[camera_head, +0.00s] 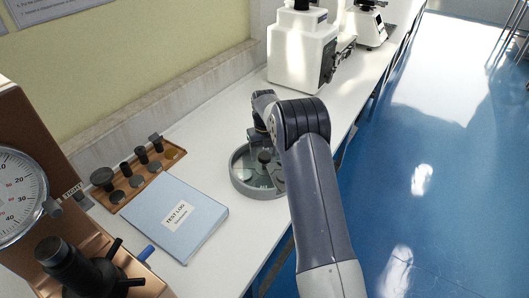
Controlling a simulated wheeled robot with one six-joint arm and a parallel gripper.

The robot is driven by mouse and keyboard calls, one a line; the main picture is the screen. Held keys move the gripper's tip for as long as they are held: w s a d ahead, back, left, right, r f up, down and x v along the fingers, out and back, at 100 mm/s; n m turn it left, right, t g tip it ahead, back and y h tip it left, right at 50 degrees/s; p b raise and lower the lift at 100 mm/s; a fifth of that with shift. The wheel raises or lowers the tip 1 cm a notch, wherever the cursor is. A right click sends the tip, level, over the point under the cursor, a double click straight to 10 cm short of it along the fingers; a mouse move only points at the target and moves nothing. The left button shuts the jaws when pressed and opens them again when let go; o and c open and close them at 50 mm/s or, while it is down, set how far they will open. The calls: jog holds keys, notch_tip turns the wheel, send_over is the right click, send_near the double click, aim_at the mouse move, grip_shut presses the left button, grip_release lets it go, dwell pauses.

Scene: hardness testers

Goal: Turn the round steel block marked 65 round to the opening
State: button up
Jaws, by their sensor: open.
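A round grey dish (237,183) with a clear cover stands on the white bench. Several round blocks (262,171) show dimly inside it, around a dark knob (264,156). I cannot read any marking, so I cannot tell which block is the one marked 65. An opening in the cover cannot be made out. My gripper (260,140) is over the back part of the dish, pointing down, open. My arm hides its fingertips in part and the right side of the dish. I cannot tell whether it touches the cover.
A wooden tray (176,153) with several dark round pieces lies at the left by the wall. A blue test log folder (204,204) lies between it and the dish. A brown dial tester (32,122) stands at front left, a white machine (300,50) at the back.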

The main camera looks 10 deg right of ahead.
aim_at(265, 155)
notch_tip(265, 155, up, 11)
jog(key=b, duration=0.1)
dwell(0.5)
jog(key=shift+f, duration=0.2)
notch_tip(265, 155, down, 11)
jog(key=shift+r+p, duration=0.15)
jog(key=shift+p, duration=0.4)
jog(key=shift+d, duration=0.1)
